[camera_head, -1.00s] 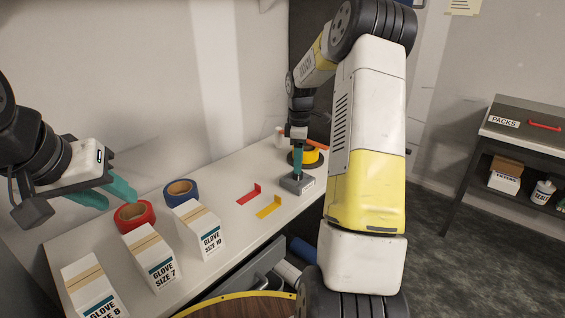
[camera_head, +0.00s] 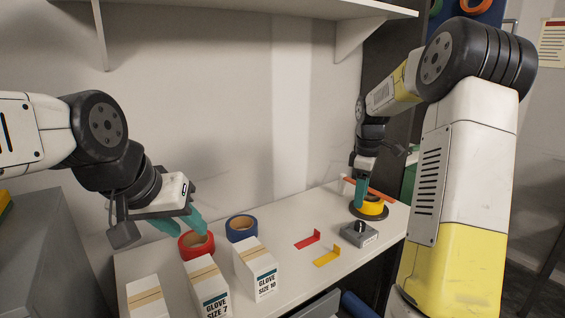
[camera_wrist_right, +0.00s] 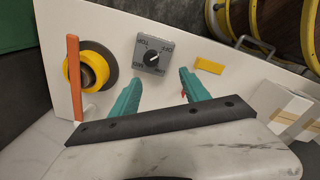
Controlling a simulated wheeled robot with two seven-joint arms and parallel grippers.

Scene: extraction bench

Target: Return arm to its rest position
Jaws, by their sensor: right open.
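My right arm comes down from the right in the head view. Its teal-fingered right gripper (camera_head: 360,203) hangs over the far right part of the bench, near the yellow tape roll (camera_head: 371,206). In the right wrist view the right gripper (camera_wrist_right: 160,76) is open with nothing between its fingers. The grey box with a black dial (camera_head: 359,234) stands apart from the fingertips; it also shows in the right wrist view (camera_wrist_right: 153,56). My left gripper (camera_head: 187,229) is open and empty near the red tape roll (camera_head: 196,246).
White glove boxes (camera_head: 208,287) and a blue tape roll (camera_head: 241,229) stand on the left of the bench. A red bracket (camera_head: 308,241) and a yellow bracket (camera_head: 327,257) lie mid-bench. A shelf (camera_head: 240,12) overhangs the wall. An orange bar (camera_wrist_right: 74,78) lies by the yellow roll.

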